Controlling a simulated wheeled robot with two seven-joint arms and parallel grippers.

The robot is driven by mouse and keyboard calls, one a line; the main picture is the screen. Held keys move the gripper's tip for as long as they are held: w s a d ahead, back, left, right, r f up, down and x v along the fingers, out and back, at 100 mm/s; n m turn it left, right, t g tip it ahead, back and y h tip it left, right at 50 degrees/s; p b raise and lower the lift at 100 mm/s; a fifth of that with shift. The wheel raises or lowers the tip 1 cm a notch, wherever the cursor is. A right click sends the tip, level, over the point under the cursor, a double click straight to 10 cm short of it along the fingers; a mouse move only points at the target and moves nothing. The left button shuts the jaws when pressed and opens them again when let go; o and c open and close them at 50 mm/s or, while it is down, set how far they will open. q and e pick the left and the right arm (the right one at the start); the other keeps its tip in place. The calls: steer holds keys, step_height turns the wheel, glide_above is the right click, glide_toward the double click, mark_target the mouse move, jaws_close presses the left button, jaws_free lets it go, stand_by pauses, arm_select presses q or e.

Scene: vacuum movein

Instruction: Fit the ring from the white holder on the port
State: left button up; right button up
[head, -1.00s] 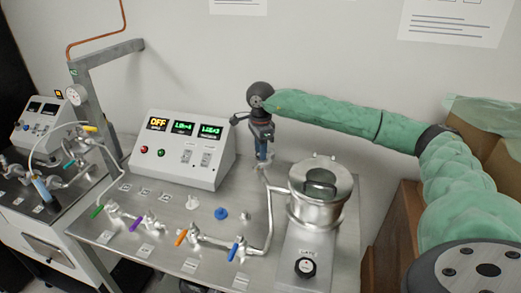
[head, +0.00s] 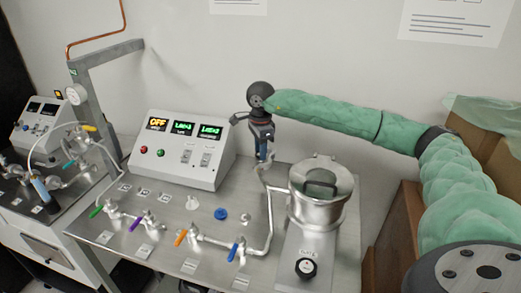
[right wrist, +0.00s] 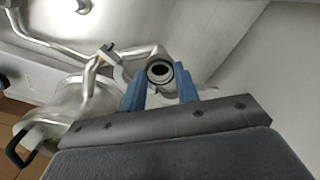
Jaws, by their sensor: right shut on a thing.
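My right gripper (head: 262,156) points down behind the metal pipework, left of the steel chamber. In the right wrist view its two blue fingers (right wrist: 159,92) are shut on a dark round ring (right wrist: 160,72), which sits between their tips. The ring is over or at the upper end of the bent pipe, where the port seems to be; I cannot tell whether they touch. The pipe (head: 269,225) rises from the bench to just below the fingers. The small white holder (head: 193,202) stands on the bench in front of the control box. My left gripper is out of view.
The steel chamber (head: 320,205) with a handled lid is close to the right of the gripper. The control box (head: 183,150) stands to the left. A blue round piece (head: 220,214) and several coloured valve handles are on the bench (head: 165,220) in front.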

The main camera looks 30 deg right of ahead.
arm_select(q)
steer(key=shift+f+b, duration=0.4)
arm_select(e)
steer(key=shift+f, duration=0.5)
stand_by(0.3)
steer(key=o, duration=0.9)
steer(key=shift+o, duration=0.2)
arm_select(q)
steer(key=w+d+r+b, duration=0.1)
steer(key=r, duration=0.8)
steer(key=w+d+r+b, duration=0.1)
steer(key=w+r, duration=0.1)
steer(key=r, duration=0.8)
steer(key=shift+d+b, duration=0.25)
steer(key=shift+b, duration=0.05)
arm_select(e)
step_height(320, 180, up, 8)
steer(key=shift+f, duration=0.15)
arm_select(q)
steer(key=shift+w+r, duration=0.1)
